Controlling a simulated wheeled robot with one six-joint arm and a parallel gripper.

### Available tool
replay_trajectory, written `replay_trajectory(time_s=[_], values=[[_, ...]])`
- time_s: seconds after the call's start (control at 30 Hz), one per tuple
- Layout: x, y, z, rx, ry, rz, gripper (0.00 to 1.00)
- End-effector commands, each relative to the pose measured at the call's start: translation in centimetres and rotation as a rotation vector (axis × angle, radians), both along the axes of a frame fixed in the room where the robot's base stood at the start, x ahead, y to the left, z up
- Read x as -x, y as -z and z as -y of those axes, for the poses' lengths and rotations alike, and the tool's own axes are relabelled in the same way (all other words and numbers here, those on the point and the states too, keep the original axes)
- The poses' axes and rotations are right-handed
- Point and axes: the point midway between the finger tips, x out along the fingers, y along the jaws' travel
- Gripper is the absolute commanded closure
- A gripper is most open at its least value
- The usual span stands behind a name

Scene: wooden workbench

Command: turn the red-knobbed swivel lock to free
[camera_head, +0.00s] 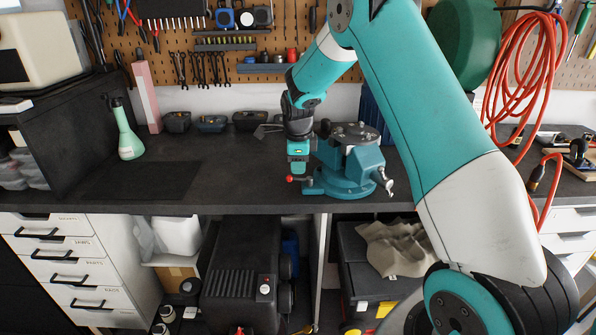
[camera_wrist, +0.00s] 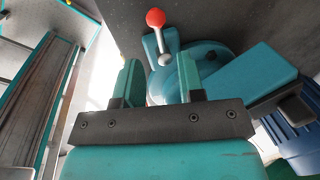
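The swivel lock is a short metal lever (camera_wrist: 164,44) with a red ball knob (camera_wrist: 156,18), at the base of a teal bench vise (camera_head: 352,165). The red knob (camera_head: 289,179) also shows in the head view, at the left front of the vise base. My gripper (camera_head: 298,172) points down just above and beside the knob. In the wrist view my gripper (camera_wrist: 160,62) is open, its two teal fingers apart with nothing held between them. The knob lies beyond the fingertips, and the lever's lower end shows between them. I cannot tell whether the fingers touch the lever.
The vise body stands close to the right of my gripper, with its metal handle (camera_head: 384,181) at the right. The dark bench top (camera_head: 225,165) is clear to the left, up to a green bottle (camera_head: 128,135). Small bins (camera_head: 211,123) line the back wall.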

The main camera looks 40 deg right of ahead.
Motion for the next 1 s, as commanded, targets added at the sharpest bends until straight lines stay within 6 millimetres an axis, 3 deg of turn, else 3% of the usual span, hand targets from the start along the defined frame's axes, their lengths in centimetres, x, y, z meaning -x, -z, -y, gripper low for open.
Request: replay_trajectory(time_s=[0.1,0.3,0.67,0.83,1.0], values=[[-0.3,2.1,0.2,-0.001,0.000,-0.003,0.64],[-0.7,4.3,0.5,0.000,-0.001,0.000,0.64],[-0.8,4.9,0.6,0.000,-0.001,0.001,0.64],[-0.8,4.9,0.5,0.000,-0.001,0.001,1.00],[-0.9,4.9,0.5,-0.001,-0.002,0.002,1.00]])
